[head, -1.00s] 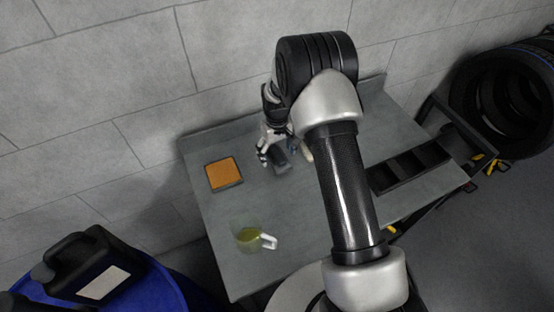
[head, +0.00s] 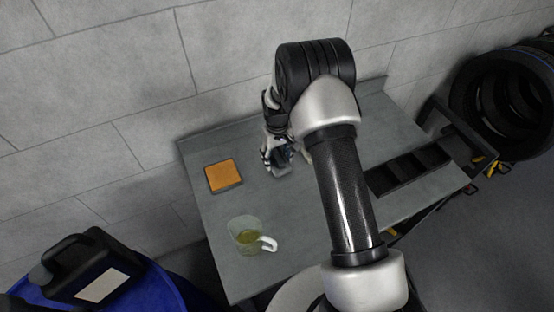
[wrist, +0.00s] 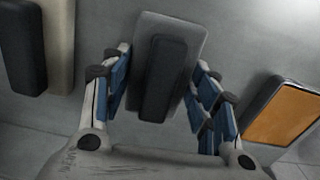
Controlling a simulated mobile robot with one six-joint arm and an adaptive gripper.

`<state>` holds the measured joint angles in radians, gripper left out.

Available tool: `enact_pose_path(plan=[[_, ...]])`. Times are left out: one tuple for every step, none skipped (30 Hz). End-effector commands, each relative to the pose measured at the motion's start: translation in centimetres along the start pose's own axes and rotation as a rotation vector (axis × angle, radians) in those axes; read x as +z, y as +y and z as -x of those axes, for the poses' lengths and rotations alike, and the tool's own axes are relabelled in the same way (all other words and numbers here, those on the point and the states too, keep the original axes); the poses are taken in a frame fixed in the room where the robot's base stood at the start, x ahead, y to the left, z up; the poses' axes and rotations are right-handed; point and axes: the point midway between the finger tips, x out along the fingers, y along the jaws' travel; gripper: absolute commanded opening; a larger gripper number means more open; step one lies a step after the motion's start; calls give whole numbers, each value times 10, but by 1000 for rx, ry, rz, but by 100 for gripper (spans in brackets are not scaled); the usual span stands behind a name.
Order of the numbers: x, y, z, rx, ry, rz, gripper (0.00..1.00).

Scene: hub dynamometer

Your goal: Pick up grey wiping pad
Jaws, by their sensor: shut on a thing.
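The grey wiping pad (wrist: 200,30) is a flat grey plate with a darker raised block on it, in the upper middle of the wrist view. My gripper (wrist: 163,88) has its blue-lined fingers on either side of it and is shut on it. In the head view my gripper (head: 277,158) is low over the grey table, and the pad shows only as a small dark patch at the fingers. I cannot tell whether the pad still touches the table.
An orange-topped pad (head: 223,175) lies left of my gripper; it also shows in the wrist view (wrist: 285,113). A clear jug (head: 246,236) with yellowish liquid stands at the table's near left. A dark compartment tray (head: 408,170) lies right. A wall (head: 120,70) rises behind.

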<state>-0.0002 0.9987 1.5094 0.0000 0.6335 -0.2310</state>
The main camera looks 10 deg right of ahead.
Motion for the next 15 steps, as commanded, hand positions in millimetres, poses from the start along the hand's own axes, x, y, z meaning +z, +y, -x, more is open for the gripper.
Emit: enact_pose_path(plan=[[0,0,0,0,0,0,32],[0,0,0,0,0,0,31],[0,0,0,0,0,0,31],[0,0,0,0,0,0,31],[0,0,0,0,0,0,31],[0,0,0,0,0,0,31],[0,0,0,0,0,0,31],[0,0,0,0,0,0,31],[0,0,1,0,1,0,31],[0,0,2,0,1,0,31],[0,0,3,0,1,0,31],[0,0,6,0,1,0,31],[-1,0,8,0,2,0,31],[-1,0,11,0,2,0,31],[-1,0,15,1,2,0,31]])
